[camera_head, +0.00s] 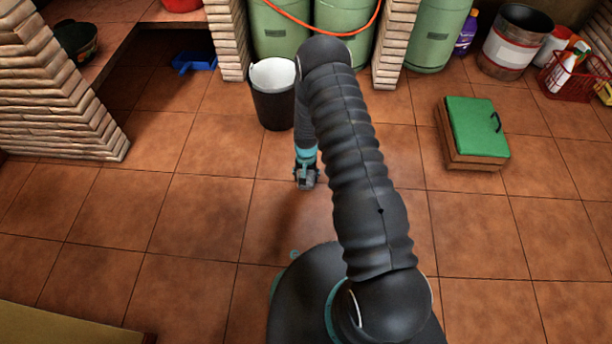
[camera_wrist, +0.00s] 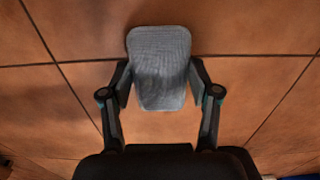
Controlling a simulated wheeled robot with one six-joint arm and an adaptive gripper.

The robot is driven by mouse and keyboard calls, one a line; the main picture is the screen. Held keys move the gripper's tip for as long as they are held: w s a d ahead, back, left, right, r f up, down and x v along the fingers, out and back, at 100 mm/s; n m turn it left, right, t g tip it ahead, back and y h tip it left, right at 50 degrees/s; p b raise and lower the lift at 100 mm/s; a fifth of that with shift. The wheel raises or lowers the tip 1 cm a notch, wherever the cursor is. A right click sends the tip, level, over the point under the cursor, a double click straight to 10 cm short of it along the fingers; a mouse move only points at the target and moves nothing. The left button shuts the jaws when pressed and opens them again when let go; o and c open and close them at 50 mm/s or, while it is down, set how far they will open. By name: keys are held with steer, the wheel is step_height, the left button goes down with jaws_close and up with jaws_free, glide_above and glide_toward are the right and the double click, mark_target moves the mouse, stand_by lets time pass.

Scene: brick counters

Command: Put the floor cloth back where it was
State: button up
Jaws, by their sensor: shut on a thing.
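The floor cloth (camera_wrist: 160,68) is a grey, folded, textured pad. In the wrist view it sits between the two fingers of my gripper (camera_wrist: 160,88), which is shut on it. Tiled floor shows all around it; I cannot tell how high above the floor it is. In the head view my gripper (camera_head: 306,180) is low over the tiles, in front of a black bucket, and the cloth shows only as a small grey patch there. My arm hides part of the floor to the right.
The black bucket (camera_head: 272,104) with a white inside stands behind my gripper. A green-lidded wooden box (camera_head: 477,127) is at the right. Green gas cylinders (camera_head: 279,30) stand between brick pillars at the back. A blue dustpan (camera_head: 194,62) lies at the back left. The left floor is clear.

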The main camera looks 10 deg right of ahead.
steer(key=shift+f, duration=0.15)
steer(key=o, duration=1)
